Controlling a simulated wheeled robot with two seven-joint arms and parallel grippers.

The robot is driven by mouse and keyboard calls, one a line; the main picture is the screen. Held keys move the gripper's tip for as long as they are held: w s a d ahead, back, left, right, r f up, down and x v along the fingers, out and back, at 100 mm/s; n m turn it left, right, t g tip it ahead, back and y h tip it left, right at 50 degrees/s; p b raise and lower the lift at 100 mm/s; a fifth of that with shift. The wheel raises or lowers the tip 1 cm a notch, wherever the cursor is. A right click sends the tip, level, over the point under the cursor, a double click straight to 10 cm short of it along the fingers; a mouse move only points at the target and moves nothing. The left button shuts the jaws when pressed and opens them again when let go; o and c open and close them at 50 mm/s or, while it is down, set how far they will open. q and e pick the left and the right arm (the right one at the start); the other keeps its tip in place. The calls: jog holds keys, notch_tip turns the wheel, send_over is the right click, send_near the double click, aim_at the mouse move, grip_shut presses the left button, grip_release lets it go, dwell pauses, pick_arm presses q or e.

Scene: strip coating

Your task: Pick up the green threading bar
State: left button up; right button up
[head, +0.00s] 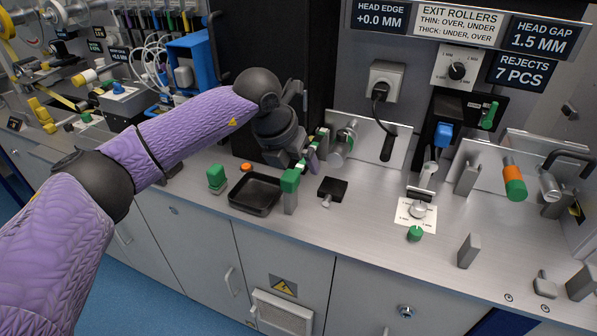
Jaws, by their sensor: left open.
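My left arm comes in from the left, and its gripper (311,155) is over the bench, left of a metal roller (345,138). The jaws are open, small and seen partly edge-on. Green and pale pieces show at the fingers; I cannot tell whether one of them is the green threading bar. Two green-topped pieces stand on the bench: a low block (216,179) left of a black tray, and a taller grey post with a green top (290,182) at the tray's right. No long green bar shows clearly. My right gripper is not in view.
The black tray (240,203) sits near the bench's front edge. A black block (332,189) with a metal knob lies right of the post. An orange-and-green roller (514,183), a dial plate (403,215) and upright grey blocks (468,250) stand at right. Bare bench lies at the front middle.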

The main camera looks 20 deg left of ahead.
aim_at(290, 175)
pick_arm(q)
jog(key=shift+n+y, duration=0.3)
jog(key=shift+y, duration=0.6)
jog(key=w+a+f+b, duration=0.1)
jog(key=f, duration=0.1)
jog(key=w+f+b, duration=0.1)
jog(key=f+b, duration=0.1)
jog(key=f, duration=0.1)
jog(key=w+a+f+b, duration=0.1)
jog(key=f, duration=0.1)
jog(key=shift+w+a+f, duration=0.3)
jog(key=shift+a, duration=0.05)
jog(key=shift+w+f, duration=0.15)
jog(key=shift+c, duration=0.8)
jog(key=c, duration=1)
grip_shut()
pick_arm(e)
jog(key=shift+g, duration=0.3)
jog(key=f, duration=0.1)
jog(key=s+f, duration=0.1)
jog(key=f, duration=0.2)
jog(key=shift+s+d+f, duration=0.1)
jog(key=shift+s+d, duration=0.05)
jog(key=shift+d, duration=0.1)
